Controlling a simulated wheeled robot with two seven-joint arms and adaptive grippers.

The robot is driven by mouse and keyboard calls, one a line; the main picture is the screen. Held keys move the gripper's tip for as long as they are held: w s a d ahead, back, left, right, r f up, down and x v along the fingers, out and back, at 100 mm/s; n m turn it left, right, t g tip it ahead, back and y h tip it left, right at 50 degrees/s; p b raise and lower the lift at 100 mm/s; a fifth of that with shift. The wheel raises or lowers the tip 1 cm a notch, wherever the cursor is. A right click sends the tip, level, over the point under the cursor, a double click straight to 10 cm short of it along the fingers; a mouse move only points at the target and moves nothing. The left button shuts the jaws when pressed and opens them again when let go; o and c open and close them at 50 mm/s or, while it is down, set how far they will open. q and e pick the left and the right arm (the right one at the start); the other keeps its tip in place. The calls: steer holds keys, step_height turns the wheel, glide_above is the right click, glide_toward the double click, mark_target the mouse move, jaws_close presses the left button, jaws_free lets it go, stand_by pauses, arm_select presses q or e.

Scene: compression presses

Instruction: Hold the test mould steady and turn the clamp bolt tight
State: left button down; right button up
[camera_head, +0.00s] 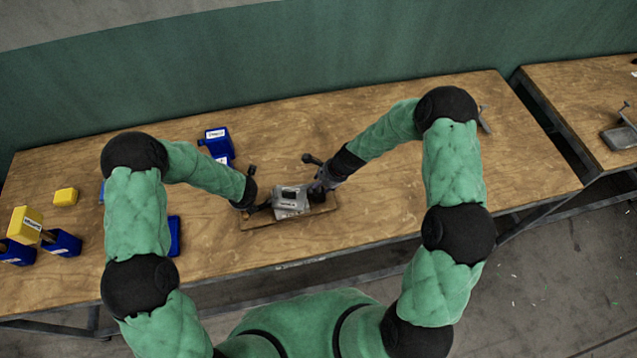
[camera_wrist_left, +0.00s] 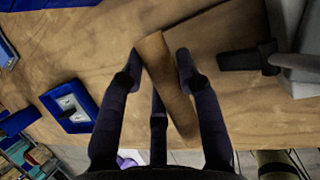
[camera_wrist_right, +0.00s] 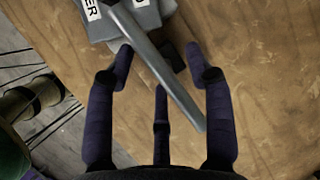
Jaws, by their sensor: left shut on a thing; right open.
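The grey metal test mould (camera_head: 291,199) sits on a wooden board (camera_head: 325,207) near the table's front edge. My left gripper (camera_head: 262,206) is at its left; in the left wrist view its fingers (camera_wrist_left: 157,62) are shut on a wooden strip (camera_wrist_left: 163,75). The mould's grey side (camera_wrist_left: 306,60) and a dark handle (camera_wrist_left: 243,58) show to the right there. My right gripper (camera_head: 322,183) is at the mould's right. In the right wrist view it is open (camera_wrist_right: 160,62), with a grey metal bar (camera_wrist_right: 158,63) crossing between its fingers. The bolt itself cannot be made out clearly.
Blue blocks (camera_head: 215,140) stand behind my left arm. A blue piece (camera_head: 174,236) lies left of the mould. Yellow blocks (camera_head: 25,224) stand at the far left. Another table (camera_head: 590,85) with a metal press part (camera_head: 619,137) is at right. The table between is mostly clear.

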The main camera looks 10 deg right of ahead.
steer(key=v, duration=1.2)
arm_select(q)
steer(key=c, duration=0.8)
jaws_free()
